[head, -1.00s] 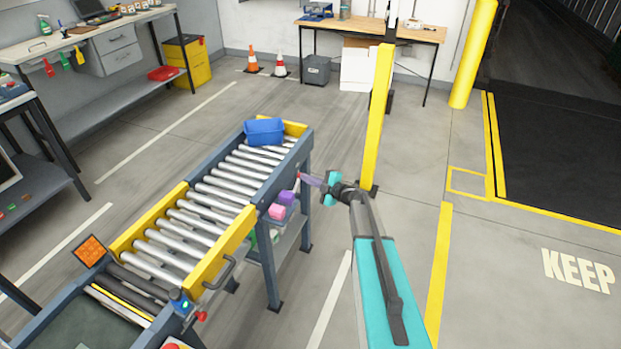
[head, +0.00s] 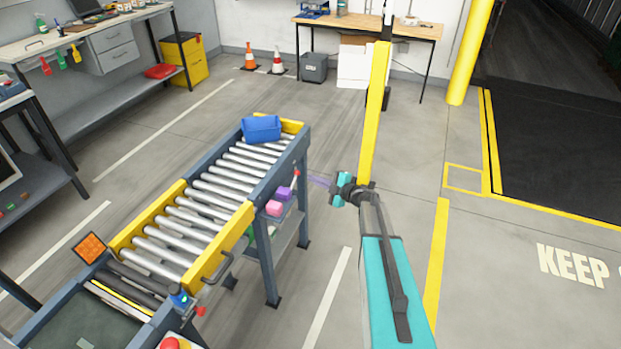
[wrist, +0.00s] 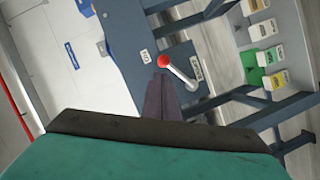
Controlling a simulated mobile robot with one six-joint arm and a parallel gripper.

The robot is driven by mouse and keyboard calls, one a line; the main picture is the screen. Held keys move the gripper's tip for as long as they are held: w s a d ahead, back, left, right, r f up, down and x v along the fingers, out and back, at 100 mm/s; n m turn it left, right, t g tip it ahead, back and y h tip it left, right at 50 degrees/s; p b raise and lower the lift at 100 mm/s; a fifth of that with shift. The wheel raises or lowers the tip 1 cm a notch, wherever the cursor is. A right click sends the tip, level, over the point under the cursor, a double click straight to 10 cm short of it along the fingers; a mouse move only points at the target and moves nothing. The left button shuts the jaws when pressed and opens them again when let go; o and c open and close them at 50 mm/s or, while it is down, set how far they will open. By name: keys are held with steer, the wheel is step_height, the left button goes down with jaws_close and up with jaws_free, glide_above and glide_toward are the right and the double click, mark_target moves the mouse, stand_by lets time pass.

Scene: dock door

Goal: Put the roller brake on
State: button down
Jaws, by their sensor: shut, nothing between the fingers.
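The roller brake is a short pale lever with a red knob on the side rail of the roller conveyor (head: 270,178). The lever (wrist: 180,73) shows in the wrist view, slanting from its pivot up and left to the knob; the knob also shows small in the head view (head: 297,173). Two small labels sit near the lever, one by the knob and one by the pivot; their text is too small to read surely. My gripper (head: 318,181) is shut and empty, to the right of the rail. In the wrist view its fingertips (wrist: 162,82) point just below the knob, seemingly apart from it.
A yellow post (head: 375,115) stands behind my arm. Open floor lies right of the conveyor.

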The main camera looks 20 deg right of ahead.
steer(key=shift+v, duration=2.15)
